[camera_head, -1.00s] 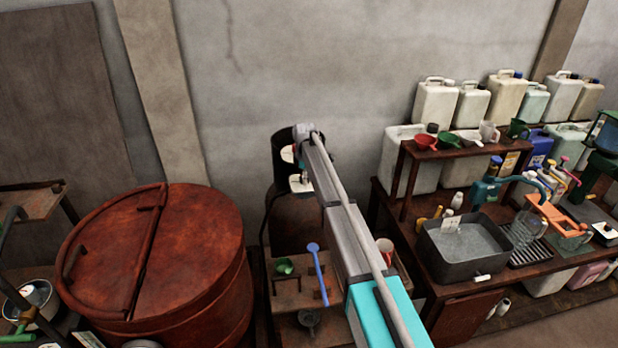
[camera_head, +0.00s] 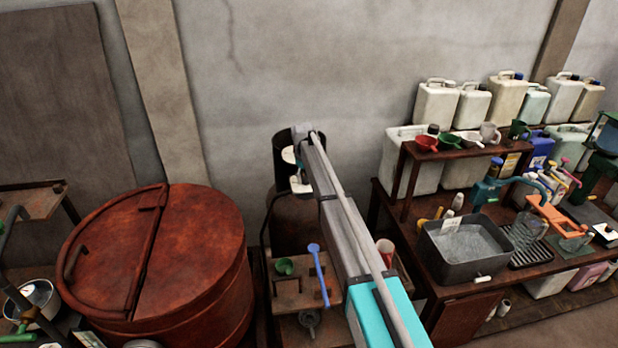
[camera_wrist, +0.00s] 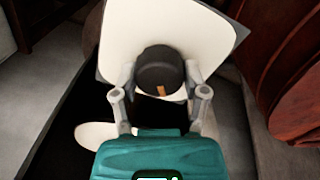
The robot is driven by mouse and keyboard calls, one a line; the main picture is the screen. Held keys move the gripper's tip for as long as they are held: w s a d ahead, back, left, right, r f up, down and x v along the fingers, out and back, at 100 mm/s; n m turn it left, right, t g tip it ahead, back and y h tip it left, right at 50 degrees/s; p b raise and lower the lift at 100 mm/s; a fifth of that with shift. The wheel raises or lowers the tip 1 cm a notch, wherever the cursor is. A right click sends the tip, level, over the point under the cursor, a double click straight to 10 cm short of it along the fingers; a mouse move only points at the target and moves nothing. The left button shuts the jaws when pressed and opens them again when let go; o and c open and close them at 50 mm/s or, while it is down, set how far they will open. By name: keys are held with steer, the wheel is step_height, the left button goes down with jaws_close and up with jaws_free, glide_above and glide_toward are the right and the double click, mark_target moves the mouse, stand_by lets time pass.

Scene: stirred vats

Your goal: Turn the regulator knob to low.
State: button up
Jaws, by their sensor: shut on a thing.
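The regulator knob (camera_wrist: 160,70) is a round black knob with an orange mark at its lower edge, just right of its middle in the wrist view. It sits in front of a white plate (camera_wrist: 165,25), which also shows in the head view (camera_head: 289,154). My gripper (camera_wrist: 160,84) has one finger on each side of the knob and is shut on it. In the head view the knob cannot be made out, and my arm covers most of the gripper. Any lettering on the plate cannot be read.
A dark cylinder (camera_head: 290,215) stands behind my arm against the wall. A large rust-red lidded vat (camera_head: 190,250) is at left. A small table (camera_head: 285,300) with a green cup and blue-handled tool lies below the arm. A bench with a grey basin (camera_head: 465,245) is at right.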

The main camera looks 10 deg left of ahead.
steer(key=m, duration=0.3)
steer(key=shift+w+m, duration=0.3)
steer(key=shift+m, duration=1.9)
steer(key=o, duration=1.2)
steer(key=shift+f, duration=0.2)
steer(key=shift+c, duration=0.2)
steer(key=shift+s+r, duration=0.1)
steer(key=shift+r, duration=0.05)
